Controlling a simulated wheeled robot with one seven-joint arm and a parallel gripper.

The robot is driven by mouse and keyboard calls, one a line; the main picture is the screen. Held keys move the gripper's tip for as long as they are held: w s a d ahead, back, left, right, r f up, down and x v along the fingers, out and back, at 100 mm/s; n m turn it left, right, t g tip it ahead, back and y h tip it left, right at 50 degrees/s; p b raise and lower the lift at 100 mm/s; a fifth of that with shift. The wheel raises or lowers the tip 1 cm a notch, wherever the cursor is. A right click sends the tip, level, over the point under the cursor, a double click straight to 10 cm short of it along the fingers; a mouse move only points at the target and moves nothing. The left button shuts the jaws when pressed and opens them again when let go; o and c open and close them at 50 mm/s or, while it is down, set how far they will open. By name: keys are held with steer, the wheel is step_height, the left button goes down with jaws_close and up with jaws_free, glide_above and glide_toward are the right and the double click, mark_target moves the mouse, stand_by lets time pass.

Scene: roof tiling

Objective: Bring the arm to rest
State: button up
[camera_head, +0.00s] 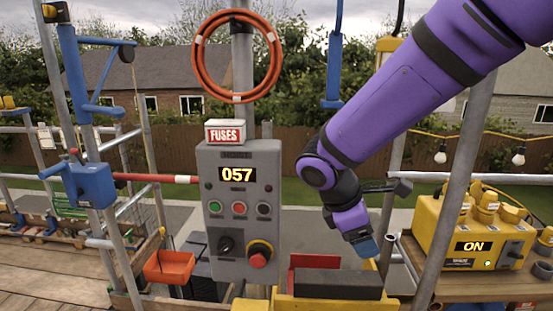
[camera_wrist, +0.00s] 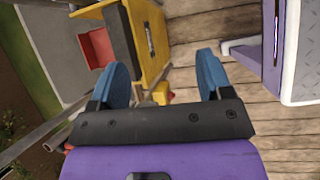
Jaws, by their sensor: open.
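My purple arm reaches in from the upper right in the head view and bends down at a dark joint. My gripper (camera_head: 366,246) hangs to the right of the grey control box, above and beside a yellow bin with a dark top. In the wrist view my gripper (camera_wrist: 163,78) shows two blue fingers spread wide apart. Nothing is between them. Wooden decking (camera_wrist: 200,125) lies beyond the fingers.
A grey control box (camera_head: 239,215) reading 057 stands close on the left. A yellow box (camera_head: 456,246) reading ON sits at right by a metal pole. The yellow bin (camera_wrist: 155,40) and a red part (camera_wrist: 96,48) show near the fingers. An orange tray (camera_head: 168,267) hangs lower left.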

steer(key=s+d+r+m+t+y, duration=0.4)
steer(key=s+d+r+m+y, duration=0.2)
steer(key=s+d+r+m, duration=0.6)
steer(key=shift+s+d+r+m, duration=0.4)
steer(key=shift+s+d+m, duration=0.5)
steer(key=shift+s+m, duration=1.25)
steer(key=shift+w, duration=0.1)
